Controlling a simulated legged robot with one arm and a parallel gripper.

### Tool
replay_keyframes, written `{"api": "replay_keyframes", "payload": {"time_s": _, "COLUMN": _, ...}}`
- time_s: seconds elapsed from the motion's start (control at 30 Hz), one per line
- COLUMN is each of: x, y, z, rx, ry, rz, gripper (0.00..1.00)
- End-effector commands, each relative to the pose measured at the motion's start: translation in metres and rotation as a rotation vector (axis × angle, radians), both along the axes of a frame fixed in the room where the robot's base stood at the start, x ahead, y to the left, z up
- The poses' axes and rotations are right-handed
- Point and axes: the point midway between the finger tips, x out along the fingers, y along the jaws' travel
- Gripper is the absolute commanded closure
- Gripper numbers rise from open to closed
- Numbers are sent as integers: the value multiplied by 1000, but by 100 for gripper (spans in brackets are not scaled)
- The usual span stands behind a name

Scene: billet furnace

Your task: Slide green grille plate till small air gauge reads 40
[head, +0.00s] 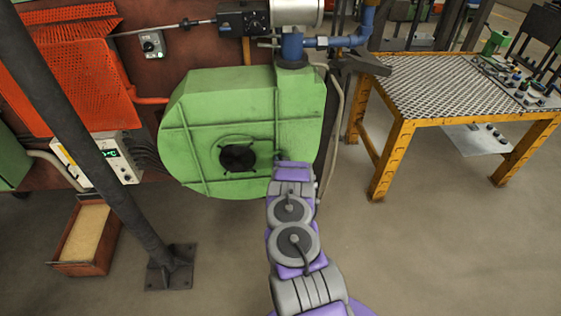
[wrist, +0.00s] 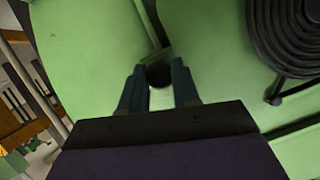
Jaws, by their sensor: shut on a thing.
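A large green blower housing (head: 225,115) stands ahead of me, with a round black grille (head: 238,158) low on its face. The grille also shows in the wrist view (wrist: 290,35) at the upper right, with concentric rings. My gripper (wrist: 160,88) is shut on a small dark round knob (wrist: 158,73) on the green surface, beside the grille. In the head view my gripper (head: 280,160) reaches the housing just right of the grille, and my wrist hides the knob. I cannot make out the small air gauge or a reading.
A yellow-framed mesh table (head: 430,85) stands to the right. A dark slanted post (head: 90,140) and a control box with a green display (head: 105,158) are at left. A sand-filled box (head: 85,235) sits on the floor. Blue piping (head: 330,41) runs above the housing.

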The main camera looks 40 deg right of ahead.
Motion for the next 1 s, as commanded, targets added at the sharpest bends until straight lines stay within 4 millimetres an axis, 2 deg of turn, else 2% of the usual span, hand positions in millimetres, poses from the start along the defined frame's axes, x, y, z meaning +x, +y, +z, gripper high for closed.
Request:
{"api": "replay_keyframes", "payload": {"time_s": 0.07, "x": -1, "y": 1, "z": -1, "rx": 1, "ry": 2, "rz": 1, "gripper": 100}}
{"api": "replay_keyframes", "payload": {"time_s": 0.37, "x": -1, "y": 1, "z": -1, "rx": 1, "ry": 3, "rz": 1, "gripper": 100}}
{"api": "replay_keyframes", "payload": {"time_s": 0.6, "x": -9, "y": -11, "z": -1, "rx": 1, "ry": 5, "rz": -1, "gripper": 100}}
{"api": "replay_keyframes", "payload": {"time_s": 0.87, "x": -8, "y": -10, "z": -2, "rx": 1, "ry": 5, "rz": 1, "gripper": 100}}
{"api": "replay_keyframes", "payload": {"time_s": 0.9, "x": -8, "y": -10, "z": -2, "rx": 1, "ry": 5, "rz": 1, "gripper": 66}}
{"api": "replay_keyframes", "payload": {"time_s": 1.0, "x": -8, "y": -10, "z": -2, "rx": 1, "ry": 4, "rz": 1, "gripper": 56}}
